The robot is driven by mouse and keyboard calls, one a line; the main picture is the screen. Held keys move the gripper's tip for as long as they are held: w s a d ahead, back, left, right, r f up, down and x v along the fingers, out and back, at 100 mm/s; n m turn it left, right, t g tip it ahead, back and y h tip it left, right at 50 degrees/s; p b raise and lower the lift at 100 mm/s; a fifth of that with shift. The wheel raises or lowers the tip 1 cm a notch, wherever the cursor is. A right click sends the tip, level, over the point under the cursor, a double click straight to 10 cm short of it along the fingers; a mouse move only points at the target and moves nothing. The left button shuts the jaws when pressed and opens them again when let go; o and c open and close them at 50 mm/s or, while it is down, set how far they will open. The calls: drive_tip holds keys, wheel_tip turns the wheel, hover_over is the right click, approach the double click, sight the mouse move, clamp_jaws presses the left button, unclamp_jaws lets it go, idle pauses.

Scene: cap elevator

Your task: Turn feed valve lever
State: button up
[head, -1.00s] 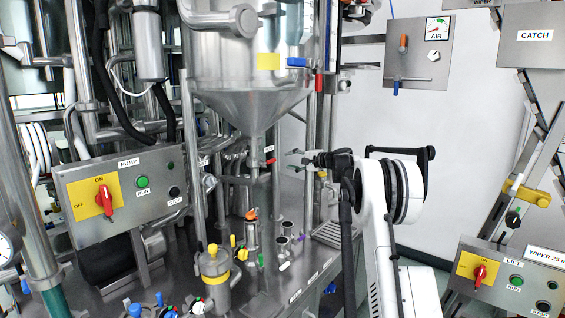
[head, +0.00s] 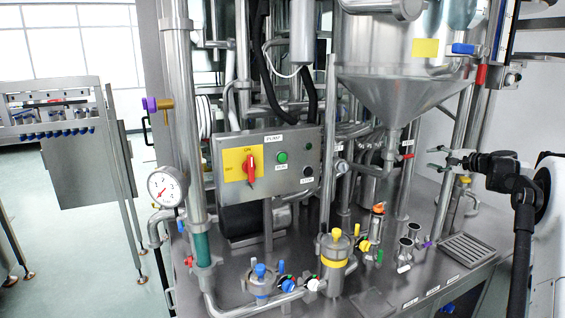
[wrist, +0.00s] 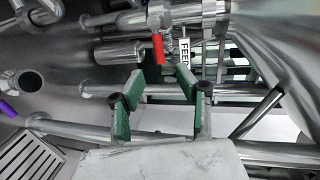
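The feed valve lever is a small red handle (head: 406,156) on the pipe under the steel hopper (head: 395,95). In the wrist view the red lever (wrist: 158,49) hangs from a steel valve, beside a white label reading FEED (wrist: 184,52), partly cut by a finger. My gripper (head: 436,159) is to the right of the lever, pointing toward it. In the wrist view its green fingers (wrist: 160,88) are spread with nothing between them. The lever shows beyond the fingertips, near the middle of the gap, and appears apart from them.
A control box (head: 268,170) with a red switch stands left of the hopper. Several small valves and a yellow-banded pot (head: 334,262) stand on the steel deck. A drain grate (head: 467,250) lies below my gripper. Pipes cross close around the lever (wrist: 80,130).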

drive_tip(key=s+a+r+n+g, duration=0.2)
drive_tip(key=s+a, duration=0.2)
drive_tip(key=a, duration=0.5)
drive_tip(key=s+a+r+n+g, duration=0.1)
drive_tip(key=s+a+r, duration=0.2)
drive_tip(key=a, duration=0.7)
drive_tip(key=s+a+n+g+h, duration=0.15)
drive_tip(key=s+a+n, duration=0.25)
drive_tip(key=s+a, duration=1)
drive_tip(key=s+a+f+n+g+h, duration=0.1)
drive_tip(key=s+a+f+n, duration=0.2)
drive_tip(key=s, duration=0.6)
drive_tip(key=s+a+f+g+h, duration=0.1)
drive_tip(key=s+a+f+g, duration=0.1)
drive_tip(key=s+a, duration=0.45)
drive_tip(key=s+f+n+h, duration=0.1)
drive_tip(key=s+f+n, duration=0.1)
drive_tip(key=s+f, duration=0.3)
drive_tip(key=s+f+n, duration=0.1)
drive_tip(key=s+f, duration=0.4)
drive_tip(key=s, duration=0.8)
drive_tip(key=shift+a+f+n+h+b, duration=0.3)
drive_tip(key=shift+f+n+h+b, duration=0.05)
drive_tip(key=shift+n+b, duration=0.1)
